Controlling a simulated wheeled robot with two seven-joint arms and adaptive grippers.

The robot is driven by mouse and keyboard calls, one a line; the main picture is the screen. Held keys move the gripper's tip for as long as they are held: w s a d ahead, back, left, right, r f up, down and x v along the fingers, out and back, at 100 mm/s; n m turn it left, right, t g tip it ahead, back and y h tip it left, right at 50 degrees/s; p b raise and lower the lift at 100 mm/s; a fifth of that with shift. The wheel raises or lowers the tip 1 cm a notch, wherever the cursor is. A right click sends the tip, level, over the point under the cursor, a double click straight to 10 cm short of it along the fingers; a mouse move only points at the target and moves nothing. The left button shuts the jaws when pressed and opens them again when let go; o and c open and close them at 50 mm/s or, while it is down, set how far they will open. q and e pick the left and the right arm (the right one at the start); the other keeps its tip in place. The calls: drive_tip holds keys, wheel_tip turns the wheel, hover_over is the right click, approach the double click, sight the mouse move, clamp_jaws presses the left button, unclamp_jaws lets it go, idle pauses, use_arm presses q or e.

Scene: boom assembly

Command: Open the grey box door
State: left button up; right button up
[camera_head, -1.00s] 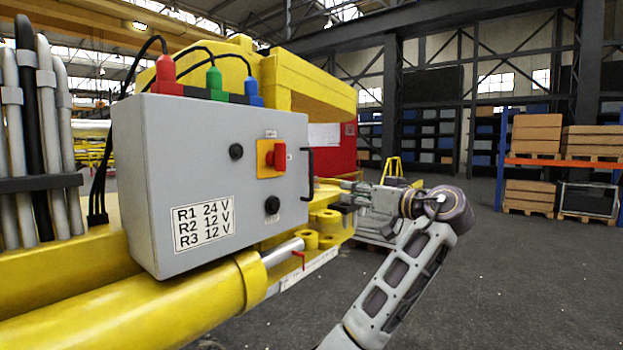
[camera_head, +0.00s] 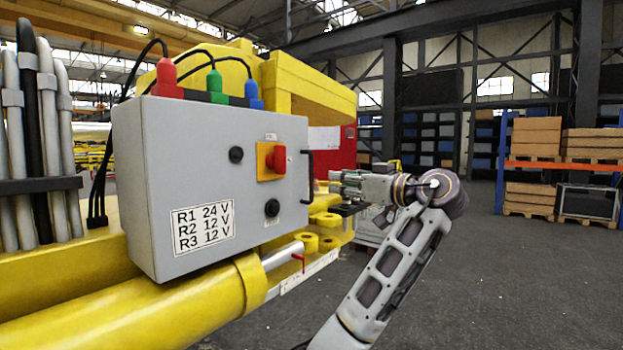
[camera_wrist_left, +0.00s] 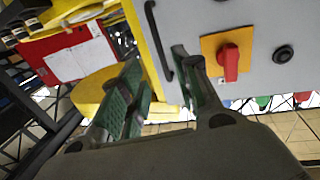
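The grey box (camera_head: 205,185) stands on the yellow boom with its door (camera_head: 205,145) shut. A black bar handle (camera_head: 309,176) is at the door's right edge. It also shows in the left wrist view (camera_wrist_left: 158,42), where the picture is turned upside down. My left gripper (camera_head: 337,190) is just right of the handle in the head view. In the wrist view its fingers (camera_wrist_left: 158,62) are apart and empty, and the handle appears in the gap between them. I cannot tell whether the handle is between the pads or still beyond them. My right gripper is not in view.
A red rotary switch (camera_head: 276,158) on a yellow plate and two black knobs sit on the door. Red, green and blue plugs (camera_head: 214,85) with cables stand on top. A yellow cylinder (camera_head: 150,310) runs below. Floor at the right is open.

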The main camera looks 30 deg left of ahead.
use_arm(q)
hover_over(311, 198)
drive_tip(key=shift+w, duration=0.25)
drive_tip(key=shift+a, duration=0.1)
drive_tip(key=c, duration=0.7)
clamp_jaws()
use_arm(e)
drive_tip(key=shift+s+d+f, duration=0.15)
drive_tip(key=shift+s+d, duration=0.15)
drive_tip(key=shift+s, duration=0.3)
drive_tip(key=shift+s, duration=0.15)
